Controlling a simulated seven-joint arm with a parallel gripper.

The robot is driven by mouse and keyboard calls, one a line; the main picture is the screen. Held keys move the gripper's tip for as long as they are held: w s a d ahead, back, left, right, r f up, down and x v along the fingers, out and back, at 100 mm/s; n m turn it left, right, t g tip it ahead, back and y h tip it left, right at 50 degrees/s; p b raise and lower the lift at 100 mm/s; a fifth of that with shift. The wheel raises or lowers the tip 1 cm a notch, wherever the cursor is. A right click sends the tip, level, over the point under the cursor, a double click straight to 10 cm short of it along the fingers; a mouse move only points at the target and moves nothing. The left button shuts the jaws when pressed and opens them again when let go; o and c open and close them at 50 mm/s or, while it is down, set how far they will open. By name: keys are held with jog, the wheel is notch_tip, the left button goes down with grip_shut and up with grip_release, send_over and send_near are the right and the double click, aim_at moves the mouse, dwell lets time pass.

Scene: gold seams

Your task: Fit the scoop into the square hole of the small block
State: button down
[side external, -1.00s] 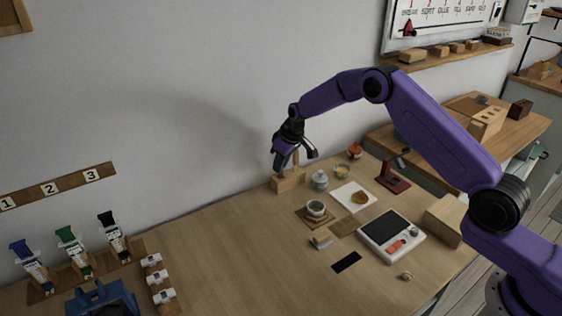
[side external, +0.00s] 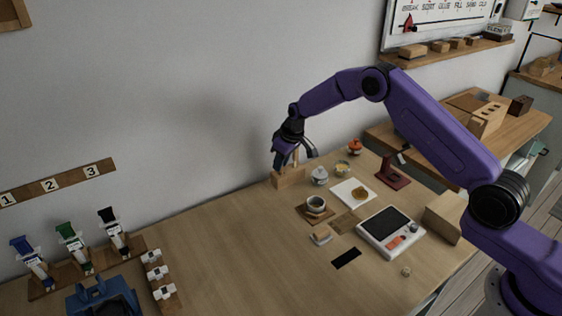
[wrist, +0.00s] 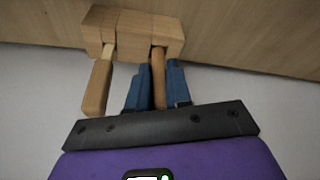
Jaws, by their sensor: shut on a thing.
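The small wooden block (side external: 289,181) stands at the back of the bench by the wall; it also shows at the top of the wrist view (wrist: 135,30). My gripper (wrist: 157,75) is shut on a slim brown wooden handle, which I take as the scoop (wrist: 158,85). The handle's far end meets the block; how deep it sits, and the scoop's head, I cannot tell. In the side view my gripper (side external: 280,163) is right over the block.
A lidded grey jar (side external: 320,176) stands close right of the block. The bench left of the block is clear.

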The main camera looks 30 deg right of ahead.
jog(key=shift+f, duration=0.25)
dwell(0.3)
jog(key=c, duration=1)
grip_release()
jog(key=shift+o, duration=0.2)
jog(key=shift+v, duration=2.5)
jog(key=v, duration=1.7)
jog(key=shift+d+r, duration=0.15)
jog(key=shift+r, duration=0.1)
